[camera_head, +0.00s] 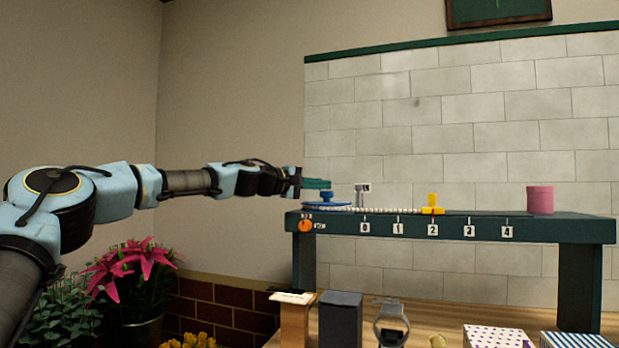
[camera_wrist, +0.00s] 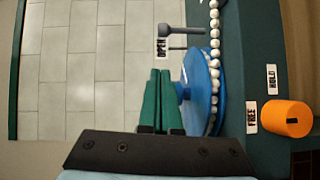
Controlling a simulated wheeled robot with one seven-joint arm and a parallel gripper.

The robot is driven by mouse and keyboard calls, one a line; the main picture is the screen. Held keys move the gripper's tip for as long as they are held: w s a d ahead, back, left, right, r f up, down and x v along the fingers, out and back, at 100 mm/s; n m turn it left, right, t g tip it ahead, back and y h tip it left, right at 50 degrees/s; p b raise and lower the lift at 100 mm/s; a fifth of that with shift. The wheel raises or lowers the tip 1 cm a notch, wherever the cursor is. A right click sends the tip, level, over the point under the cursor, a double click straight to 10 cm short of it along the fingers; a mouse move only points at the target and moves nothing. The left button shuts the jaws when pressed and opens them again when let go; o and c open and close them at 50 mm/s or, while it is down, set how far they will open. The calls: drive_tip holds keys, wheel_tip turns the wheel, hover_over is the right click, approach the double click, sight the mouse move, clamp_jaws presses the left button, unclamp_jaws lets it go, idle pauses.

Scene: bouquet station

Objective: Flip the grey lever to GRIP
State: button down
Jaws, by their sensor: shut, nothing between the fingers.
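The grey lever (camera_head: 360,194) stands on the green bench, behind the beaded string. In the wrist view the grey lever (camera_wrist: 182,30) shows at the top, with a dark knob on its end and an OPEN label (camera_wrist: 161,49) beside it. No GRIP label is readable. My gripper (camera_head: 327,184) reaches in from the left, above a blue wheel (camera_head: 328,202) and left of the lever, apart from it. In the wrist view my gripper (camera_wrist: 160,74) has its green fingers shut and empty, beside the blue wheel (camera_wrist: 202,88).
An orange knob (camera_head: 305,226) with FREE and HOLD labels is on the bench front. A beaded string (camera_head: 385,210) runs to a yellow pointer (camera_head: 432,205) near label 2. A pink cylinder (camera_head: 540,199) stands right. Boxes and flowers are below; above the bench is free.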

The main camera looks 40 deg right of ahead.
sight(358, 199)
drive_tip(key=d, duration=0.1)
drive_tip(key=s+d+p, duration=0.1)
drive_tip(key=d, duration=0.1)
drive_tip(key=s+d+p, duration=0.1)
drive_tip(key=shift+s+d+f, duration=0.1)
drive_tip(key=shift+s+d, duration=0.1)
drive_tip(key=shift+d, duration=0.05)
drive_tip(key=shift+s+d+f, duration=0.15)
drive_tip(key=shift+s+d, duration=0.15)
drive_tip(key=shift+s, duration=0.05)
drive_tip(key=shift+s, duration=0.1)
